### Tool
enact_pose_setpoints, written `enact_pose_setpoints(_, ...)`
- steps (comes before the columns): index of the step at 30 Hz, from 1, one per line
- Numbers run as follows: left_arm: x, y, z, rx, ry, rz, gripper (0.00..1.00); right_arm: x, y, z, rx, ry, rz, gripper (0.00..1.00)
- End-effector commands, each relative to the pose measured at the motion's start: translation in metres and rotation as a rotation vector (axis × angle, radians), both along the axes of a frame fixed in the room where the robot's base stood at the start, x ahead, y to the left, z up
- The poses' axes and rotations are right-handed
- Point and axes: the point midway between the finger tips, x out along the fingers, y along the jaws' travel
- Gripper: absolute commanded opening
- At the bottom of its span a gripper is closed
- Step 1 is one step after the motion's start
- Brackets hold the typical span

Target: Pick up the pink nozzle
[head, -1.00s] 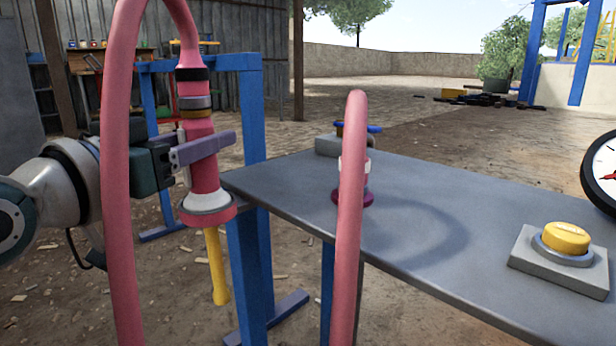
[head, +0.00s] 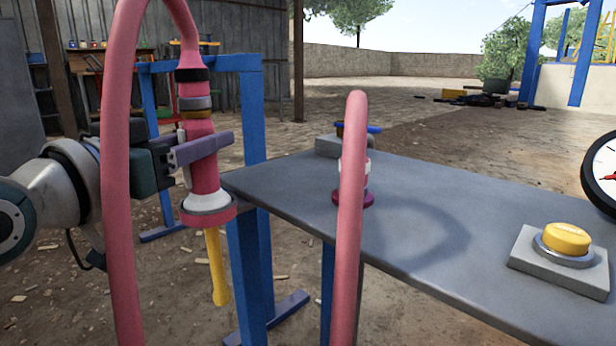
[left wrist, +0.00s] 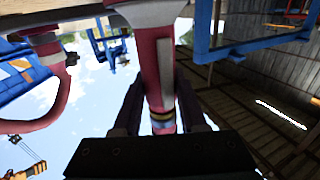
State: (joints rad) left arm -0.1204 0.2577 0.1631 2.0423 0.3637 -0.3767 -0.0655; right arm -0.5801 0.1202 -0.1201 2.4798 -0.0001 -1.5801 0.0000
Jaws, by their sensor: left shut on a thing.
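The pink nozzle (head: 205,178) hangs upright in the head view, left of the table. It has black, grey and brass bands near its top and a white and pink flared end at the bottom. A pink hose joins its top. My left gripper (head: 200,148) is shut around its middle from the left. In the left wrist view the nozzle (left wrist: 158,70) runs between the fingers of my left gripper (left wrist: 160,110). A yellow handle-like piece (head: 215,268) shows below the nozzle; I cannot tell whether it is attached. My right gripper is not in view.
A grey table (head: 430,215) on blue legs stands to the right. It bears a yellow button (head: 566,238) and a pipe fitting with a blue handle (head: 374,128). The pink hose (head: 350,220) loops in front of the table. A gauge (head: 604,172) is at the right edge.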

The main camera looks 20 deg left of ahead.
Motion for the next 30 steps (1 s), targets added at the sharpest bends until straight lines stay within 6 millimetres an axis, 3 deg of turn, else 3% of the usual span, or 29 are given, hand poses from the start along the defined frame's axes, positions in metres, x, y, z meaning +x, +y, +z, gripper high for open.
enact_pose_setpoints(20, 0.000, 0.000, 0.007, 0.000, -0.003, 0.000, 0.00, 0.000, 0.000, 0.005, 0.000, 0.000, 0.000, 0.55)
enact_pose_setpoints(26, 0.000, 0.000, 0.035, 0.001, -0.006, 0.000, 0.00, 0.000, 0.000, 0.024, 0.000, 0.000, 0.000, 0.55)
enact_pose_setpoints(30, 0.000, 0.000, 0.066, 0.002, -0.007, 0.000, 0.00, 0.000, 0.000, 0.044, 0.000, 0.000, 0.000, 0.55)
